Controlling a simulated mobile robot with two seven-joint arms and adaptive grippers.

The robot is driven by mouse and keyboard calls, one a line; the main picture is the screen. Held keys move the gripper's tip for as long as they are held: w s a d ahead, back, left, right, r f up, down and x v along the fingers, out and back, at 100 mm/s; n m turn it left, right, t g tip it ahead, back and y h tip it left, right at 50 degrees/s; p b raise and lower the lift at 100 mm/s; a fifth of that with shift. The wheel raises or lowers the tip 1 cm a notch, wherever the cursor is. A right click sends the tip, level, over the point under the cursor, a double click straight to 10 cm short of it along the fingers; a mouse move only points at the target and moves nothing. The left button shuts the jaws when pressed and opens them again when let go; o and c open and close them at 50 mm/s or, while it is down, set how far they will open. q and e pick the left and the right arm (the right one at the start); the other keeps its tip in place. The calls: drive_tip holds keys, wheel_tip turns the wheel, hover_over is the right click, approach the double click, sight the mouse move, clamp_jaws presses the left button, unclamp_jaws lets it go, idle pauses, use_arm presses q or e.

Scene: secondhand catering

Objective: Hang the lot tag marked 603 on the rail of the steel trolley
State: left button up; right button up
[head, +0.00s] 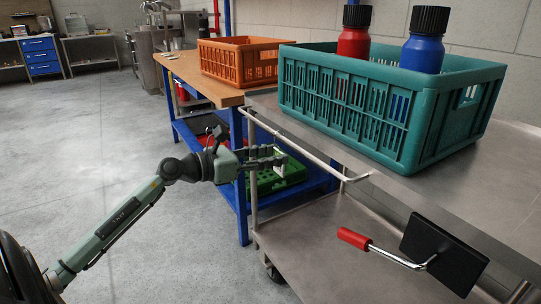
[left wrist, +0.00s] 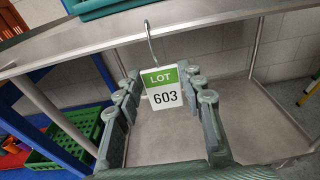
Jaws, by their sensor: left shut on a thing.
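My left gripper (head: 280,156) is beside the near end of the steel trolley (head: 480,185), close to its pale rail (head: 310,152). It is shut on the lot tag, whose pale edge (head: 281,168) shows at the fingertips in the head view. In the left wrist view the tag (left wrist: 162,90) is white with a green top and reads LOT 603. It sits upright between the fingers (left wrist: 162,97). Its thin wire hook (left wrist: 150,45) rises above it and overlaps the trolley's top edge in the picture. I cannot tell whether the hook touches the rail. My right gripper is out of view.
A teal crate (head: 345,115) with red (head: 354,42) and blue (head: 424,52) bottles stands on the trolley top. A red-handled tool with a black plate (head: 443,254) is over the lower shelf. A workbench (head: 195,75) holds an orange crate (head: 237,62). Floor is clear at left.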

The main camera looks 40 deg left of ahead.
use_arm(q)
drive_tip(key=o, duration=1)
drive_tip(key=shift+c, duration=0.2)
drive_tip(key=shift+o, duration=0.2)
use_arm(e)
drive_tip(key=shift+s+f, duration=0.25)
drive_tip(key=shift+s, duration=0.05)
